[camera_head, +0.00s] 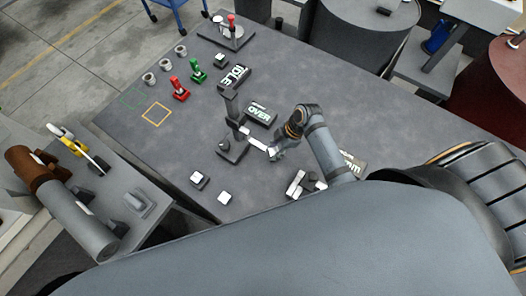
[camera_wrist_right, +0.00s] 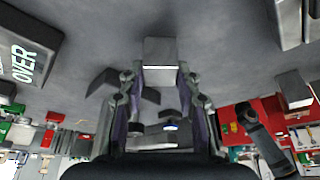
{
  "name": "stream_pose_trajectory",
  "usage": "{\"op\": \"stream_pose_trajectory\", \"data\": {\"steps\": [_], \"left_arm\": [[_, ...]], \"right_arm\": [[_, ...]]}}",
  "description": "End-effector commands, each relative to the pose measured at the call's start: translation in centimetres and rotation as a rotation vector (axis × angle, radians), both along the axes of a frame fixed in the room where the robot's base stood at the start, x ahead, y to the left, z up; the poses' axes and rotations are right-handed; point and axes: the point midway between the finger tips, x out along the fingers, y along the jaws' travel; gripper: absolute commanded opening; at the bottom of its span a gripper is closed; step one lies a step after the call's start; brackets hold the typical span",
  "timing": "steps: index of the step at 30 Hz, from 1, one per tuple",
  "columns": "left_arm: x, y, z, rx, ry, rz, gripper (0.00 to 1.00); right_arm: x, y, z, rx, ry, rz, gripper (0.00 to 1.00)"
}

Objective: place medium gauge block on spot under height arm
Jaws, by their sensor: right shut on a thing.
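My right gripper (camera_head: 272,150) is low over the grey table, beside the dark height-arm stand (camera_head: 232,104). The stand has an upright post and a dark base (camera_head: 232,152). In the right wrist view my right gripper (camera_wrist_right: 159,76) is shut on a pale grey gauge block (camera_wrist_right: 160,52), which sticks out past the fingertips. Its size mark cannot be read. In the head view the held block is small and hard to separate from the pale parts by the stand. The spot under the arm cannot be made out clearly. My left gripper is not in view.
Several loose pale blocks (camera_head: 296,184) lie near my right forearm. An OVER sign (camera_head: 260,113) and an IDLE sign (camera_head: 234,77) stand behind the stand. Two white-topped pieces (camera_head: 224,197) (camera_head: 198,178) lie in front. Red (camera_head: 180,90) and green (camera_head: 196,70) pieces stand further back.

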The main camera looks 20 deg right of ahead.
Motion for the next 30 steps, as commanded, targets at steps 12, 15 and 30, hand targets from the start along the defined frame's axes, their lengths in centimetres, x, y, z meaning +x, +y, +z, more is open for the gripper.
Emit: {"op": "stream_pose_trajectory", "data": {"steps": [12, 15, 30], "left_arm": [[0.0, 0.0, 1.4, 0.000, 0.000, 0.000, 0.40], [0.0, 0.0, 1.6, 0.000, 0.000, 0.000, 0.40], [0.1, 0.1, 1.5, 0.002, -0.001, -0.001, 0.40]], "right_arm": [[0.5, 4.5, 0.3, 0.006, 0.000, 0.000, 0.00], [0.5, 4.5, -0.9, -0.002, 0.003, 0.001, 0.00], [0.5, 4.4, -1.7, -0.002, 0.000, 0.001, 0.50]]}}
